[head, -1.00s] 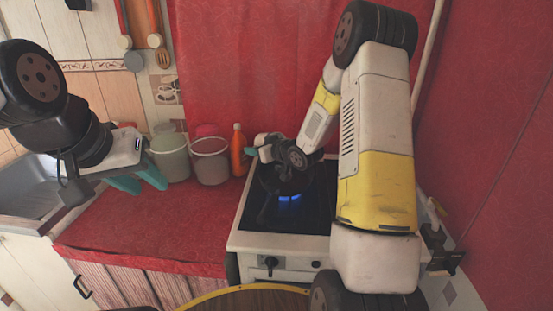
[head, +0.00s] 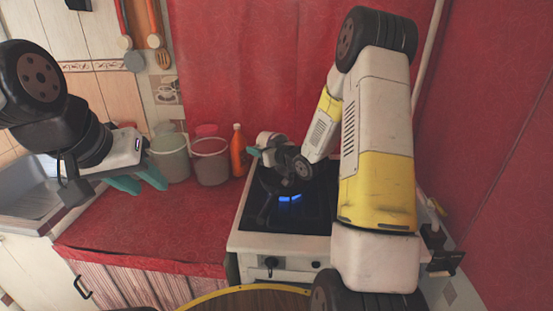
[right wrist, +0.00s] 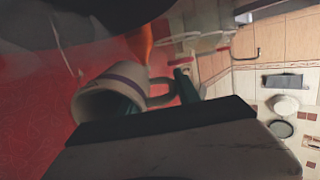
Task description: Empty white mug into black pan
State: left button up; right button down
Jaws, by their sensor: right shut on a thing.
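The white mug (head: 267,138) is in my right gripper (head: 268,153), above the back of the stove and close over the black pan. It looks tilted. The right wrist view shows the mug (right wrist: 128,76) with a purple band and a handle; one teal finger reaches into its mouth and another is beside the handle. The mug's contents cannot be made out. My left gripper (head: 139,181) is open and empty above the red counter, near the sink.
The stove (head: 250,240) has a blue flame (head: 290,198) lit by the pan. Two buckets, one greenish (head: 171,160) and one grey (head: 211,163), and an orange bottle (head: 238,152) stand left of the stove. The front of the red counter (head: 150,225) is clear.

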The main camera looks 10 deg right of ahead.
jog(key=shift+s+d+r+t, duration=0.15)
jog(key=shift+s+r+t, duration=0.1)
jog(key=shift+s+t, duration=0.15)
jog(key=shift+s+d+r+t+y+b, duration=0.1)
jog(key=shift+r+t+y+b, duration=0.1)
jog(key=shift+r+t+y, duration=0.55)
jog(key=shift+s+d+r+t+y+b, duration=0.15)
jog(key=shift+r+t, duration=0.3)
jog(key=shift+r, duration=0.6)
dwell(0.3)
jog(key=f+g, duration=0.1)
jog(key=f+g+h, duration=0.1)
jog(key=w+a+f, duration=0.1)
jog(key=shift+f+g+h, duration=0.3)
jog(key=shift+f+g, duration=0.05)
jog(key=shift+g, duration=0.05)
jog(key=shift+w+a+f+g, duration=0.15)
jog(key=shift+w+a+g, duration=0.15)
jog(key=shift+w, duration=0.3)
jog(key=shift+w+f+g+h, duration=0.2)
jog(key=shift+g+h, duration=0.1)
jog(key=shift+f, duration=0.1)
